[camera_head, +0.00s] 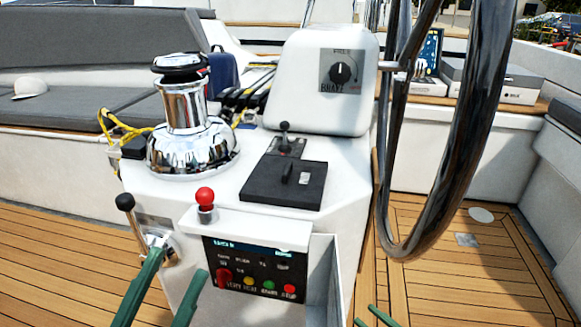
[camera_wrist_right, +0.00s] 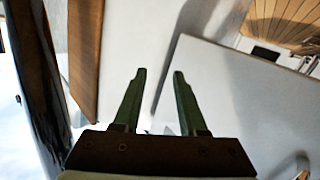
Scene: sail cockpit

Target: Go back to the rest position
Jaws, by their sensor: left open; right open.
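My left gripper (camera_head: 172,288) shows in the head view at the lower left, its two green fingers apart. One fingertip is close to the chrome base of the black-knobbed lever (camera_head: 127,204); I cannot tell whether they touch. My right gripper (camera_head: 368,312) shows only as two green fingertips at the bottom edge of the head view, right of the console (camera_head: 345,200). In the right wrist view its fingers (camera_wrist_right: 160,72) are apart with nothing between them, in front of white panel surfaces.
The console carries a chrome winch (camera_head: 190,125), a red-knobbed lever (camera_head: 205,198), a button panel (camera_head: 252,268) and a black throttle plate (camera_head: 284,182). A large steering wheel (camera_head: 455,150) stands at the right. Wooden deck (camera_head: 470,285) lies open at lower right.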

